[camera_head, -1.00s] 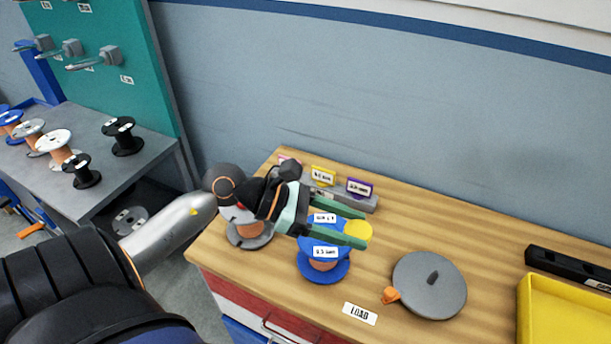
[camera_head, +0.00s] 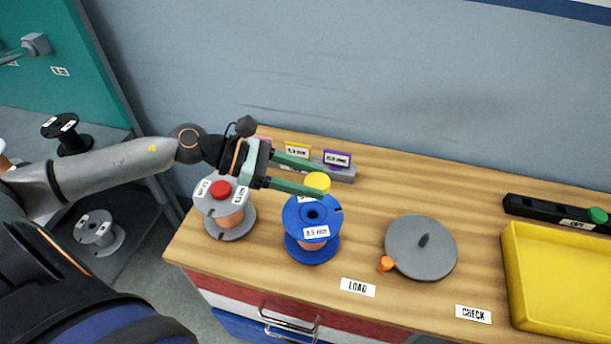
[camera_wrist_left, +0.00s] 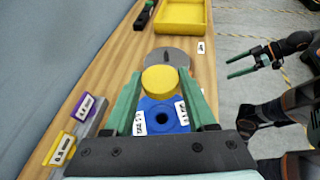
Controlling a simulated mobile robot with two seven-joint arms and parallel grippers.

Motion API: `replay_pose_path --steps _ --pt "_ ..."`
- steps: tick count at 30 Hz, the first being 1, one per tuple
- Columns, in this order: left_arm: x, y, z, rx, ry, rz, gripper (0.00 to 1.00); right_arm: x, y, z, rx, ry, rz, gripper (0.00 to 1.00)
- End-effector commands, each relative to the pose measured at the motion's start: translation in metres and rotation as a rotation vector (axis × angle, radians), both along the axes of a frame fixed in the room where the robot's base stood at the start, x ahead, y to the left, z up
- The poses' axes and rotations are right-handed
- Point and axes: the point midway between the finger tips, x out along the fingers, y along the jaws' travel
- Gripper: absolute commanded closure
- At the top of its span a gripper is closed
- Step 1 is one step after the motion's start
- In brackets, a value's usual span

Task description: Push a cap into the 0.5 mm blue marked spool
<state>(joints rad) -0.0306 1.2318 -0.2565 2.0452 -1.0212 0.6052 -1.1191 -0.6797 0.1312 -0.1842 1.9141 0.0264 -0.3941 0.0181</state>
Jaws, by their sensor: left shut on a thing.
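The blue spool (camera_head: 313,247), labelled 0.5 mm, stands upright on the wooden bench, its centre hole showing and empty. My left gripper (camera_head: 311,177) is shut on a yellow cap (camera_head: 317,182), held at the fingertips. In the head view the cap appears over the spool's far rim, off the hole; its exact height is unclear. In the left wrist view the cap (camera_wrist_left: 160,79) sits between the green fingers, with the blue spool (camera_wrist_left: 163,116) behind it. My right gripper (camera_wrist_left: 241,65) shows there, open and empty, away from the bench.
A grey spool with a red cap (camera_head: 221,189) stands left of the blue one. A grey disc (camera_head: 421,248) with an orange tab lies right. Behind is a rack with yellow and purple labels (camera_head: 337,159). A yellow tray (camera_head: 513,285) and black holder (camera_head: 555,213) are at right.

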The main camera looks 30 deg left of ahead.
Motion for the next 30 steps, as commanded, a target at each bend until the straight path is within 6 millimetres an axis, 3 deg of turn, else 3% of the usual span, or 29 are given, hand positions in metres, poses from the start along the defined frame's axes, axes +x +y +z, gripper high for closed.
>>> replay_pose_path --steps 11,30 --pt "0.004 0.008 -0.014 -0.003 -0.001 0.019 0.96 0.0 0.0 -0.009 -0.001 0.0 -0.001 0.0" --pt "0.004 0.007 -0.071 -0.003 0.001 0.018 0.96 0.0 0.0 -0.048 0.0 0.0 0.0 0.0"
